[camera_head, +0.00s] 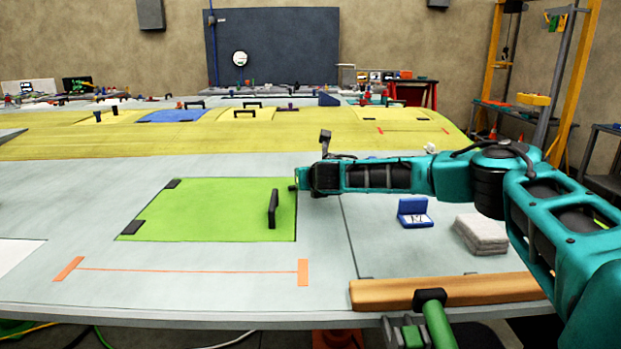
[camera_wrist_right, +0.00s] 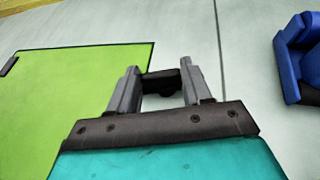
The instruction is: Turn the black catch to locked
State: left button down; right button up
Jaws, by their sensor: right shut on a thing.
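The green panel (camera_head: 200,215) lies in the pale grey wing surface, closed flat as far as I can see. It has a black handle (camera_head: 273,209) and two black hinges on its left side. The small black catch (camera_head: 292,187) is at its right edge and mostly hidden by my right gripper (camera_head: 298,180). In the right wrist view the black catch (camera_wrist_right: 162,84) sits between the fingers of my right gripper (camera_wrist_right: 159,68), just off the green panel's corner (camera_wrist_right: 90,85). The fingers are shut on it. Whether it points to locked cannot be told. My left gripper is not in view.
The blue case also shows in the right wrist view (camera_wrist_right: 300,65). A wooden strip (camera_head: 450,291) lies along the near edge.

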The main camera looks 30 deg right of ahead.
jog(key=shift+w+a+m+g+h, duration=0.15)
jog(key=shift+m+g+h, duration=0.35)
jog(key=shift+m+h, duration=0.85)
jog(key=o, duration=1.1)
jog(key=shift+c, duration=0.2)
jog(key=v, duration=1.3)
